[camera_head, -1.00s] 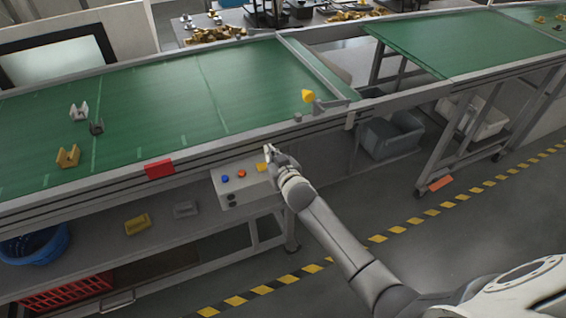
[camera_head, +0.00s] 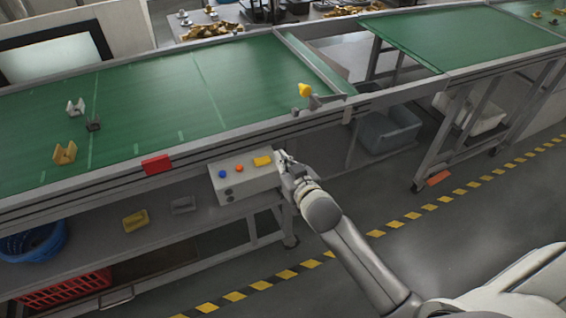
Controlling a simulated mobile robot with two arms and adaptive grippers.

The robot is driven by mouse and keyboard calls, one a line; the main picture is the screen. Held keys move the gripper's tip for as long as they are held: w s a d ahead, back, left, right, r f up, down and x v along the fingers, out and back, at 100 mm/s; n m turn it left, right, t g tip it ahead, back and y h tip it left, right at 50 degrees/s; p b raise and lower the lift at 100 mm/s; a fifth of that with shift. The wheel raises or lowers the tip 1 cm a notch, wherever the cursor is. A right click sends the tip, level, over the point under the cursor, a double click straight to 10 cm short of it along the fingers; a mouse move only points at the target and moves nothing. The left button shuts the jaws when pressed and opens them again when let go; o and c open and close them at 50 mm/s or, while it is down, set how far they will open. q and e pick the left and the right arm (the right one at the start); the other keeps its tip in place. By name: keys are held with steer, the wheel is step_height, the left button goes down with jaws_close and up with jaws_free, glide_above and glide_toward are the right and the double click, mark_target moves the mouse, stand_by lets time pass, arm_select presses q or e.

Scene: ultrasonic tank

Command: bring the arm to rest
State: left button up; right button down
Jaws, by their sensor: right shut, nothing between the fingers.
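My right arm (camera_head: 360,258) comes in from the lower right and reaches toward the conveyor's front side. My right gripper (camera_head: 282,157) is shut and empty. It is just right of the grey control box (camera_head: 245,186), which carries a blue button (camera_head: 222,174), a red-orange button (camera_head: 239,168) and a yellow switch (camera_head: 263,161). I cannot tell whether the gripper touches the box. My left gripper is not in view.
The green conveyor (camera_head: 150,105) holds a yellow part (camera_head: 65,153), a white part (camera_head: 75,107) and a dark part (camera_head: 93,124). A blue basket (camera_head: 35,242) and a red crate (camera_head: 65,288) are below. The striped floor at right is clear.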

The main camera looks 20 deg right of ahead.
stand_by(0.4)
steer(key=s+d+f+g+b, duration=0.1)
steer(key=s+f+g, duration=0.2)
steer(key=s+f, duration=0.85)
steer(key=s+f+g, duration=0.3)
steer(key=f+g, duration=0.1)
steer(key=f, duration=1.6)
steer(key=s+f+g, duration=0.2)
steer(key=s+f, duration=0.5)
steer(key=s, duration=0.5)
steer(key=s+f+n+g+b, duration=0.1)
steer(key=s+f+g, duration=0.1)
steer(key=s+f, duration=0.5)
steer(key=s+f+g, duration=0.3)
steer(key=s+f, duration=0.3)
steer(key=s, duration=1)
steer(key=shift+s+d+f+n, duration=0.3)
steer(key=shift+d+f, duration=0.1)
